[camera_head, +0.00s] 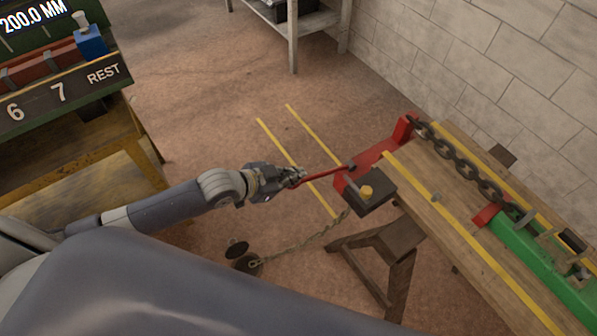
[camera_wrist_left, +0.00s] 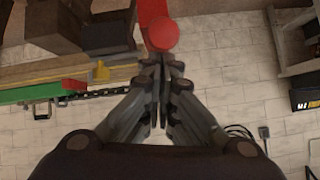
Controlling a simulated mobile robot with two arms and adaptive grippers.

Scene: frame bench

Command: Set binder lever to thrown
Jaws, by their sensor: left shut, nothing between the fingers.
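In the left wrist view the lever's round red end (camera_wrist_left: 162,34) shows just past the shut fingertips (camera_wrist_left: 162,62). I cannot tell whether they touch it. A dark chain (camera_head: 465,165) runs along the bench from the red mount. My right gripper is not in view.
A numbered rack (camera_head: 60,95) stands at left.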

